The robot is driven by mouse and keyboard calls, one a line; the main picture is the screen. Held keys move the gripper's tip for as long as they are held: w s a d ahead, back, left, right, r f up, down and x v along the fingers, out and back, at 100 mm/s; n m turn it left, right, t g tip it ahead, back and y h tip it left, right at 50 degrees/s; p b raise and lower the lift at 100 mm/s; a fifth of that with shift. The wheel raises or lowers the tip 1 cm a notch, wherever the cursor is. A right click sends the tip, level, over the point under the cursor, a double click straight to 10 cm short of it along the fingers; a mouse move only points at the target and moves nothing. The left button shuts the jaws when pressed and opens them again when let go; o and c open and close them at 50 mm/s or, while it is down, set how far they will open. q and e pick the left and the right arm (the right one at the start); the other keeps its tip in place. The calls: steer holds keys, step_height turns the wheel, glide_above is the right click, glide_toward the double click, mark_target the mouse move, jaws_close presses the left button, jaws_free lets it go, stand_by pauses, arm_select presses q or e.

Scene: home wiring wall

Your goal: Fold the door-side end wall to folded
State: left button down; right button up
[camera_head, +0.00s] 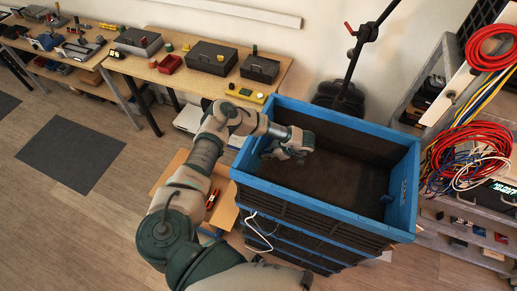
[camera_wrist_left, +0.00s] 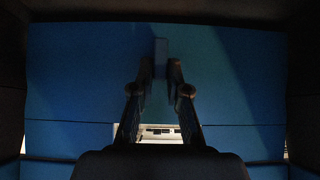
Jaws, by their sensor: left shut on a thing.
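A blue-rimmed folding crate (camera_head: 347,122) with dark walls tops a stack of similar crates; its walls stand upright. My left gripper (camera_head: 271,153) reaches over the rim into the crate and points at the inner face of the left end wall (camera_head: 248,150). In the left wrist view, this blue end wall (camera_wrist_left: 75,75) fills the picture. The fingers (camera_wrist_left: 160,72) are shut on a small blue tab (camera_wrist_left: 160,50) on the wall. The gripper's body hides part of the wall. The opposite end wall (camera_head: 405,190) carries a similar blue tab (camera_head: 387,198). My right gripper is not in view.
A workbench (camera_head: 165,75) with tool cases runs along the back left. A small wooden table (camera_head: 226,190) stands left of the crates. A rack (camera_head: 440,80) with coiled cables stands at the right. A black stand (camera_head: 345,90) is behind the crate. Its inside floor looks empty.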

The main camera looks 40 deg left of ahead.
arm_select(q)
steer(key=shift+a, duration=0.25)
steer(key=shift+w+d+r, duration=0.1)
steer(key=shift+w+d, duration=0.05)
steer(key=shift+d, duration=0.1)
steer(key=shift+w+d+r, duration=0.15)
steer(key=shift+d+r, duration=0.05)
steer(key=shift+d, duration=0.65)
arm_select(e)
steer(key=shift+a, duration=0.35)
arm_select(q)
steer(key=shift+d+r, duration=0.1)
steer(key=shift+d, duration=0.1)
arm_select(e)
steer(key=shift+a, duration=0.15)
arm_select(q)
steer(key=shift+w+d+r, duration=0.2)
steer(key=shift+d+r, duration=0.15)
steer(key=shift+d, duration=0.3)
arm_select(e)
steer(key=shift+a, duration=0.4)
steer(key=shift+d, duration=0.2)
arm_select(q)
steer(key=shift+d, duration=0.1)
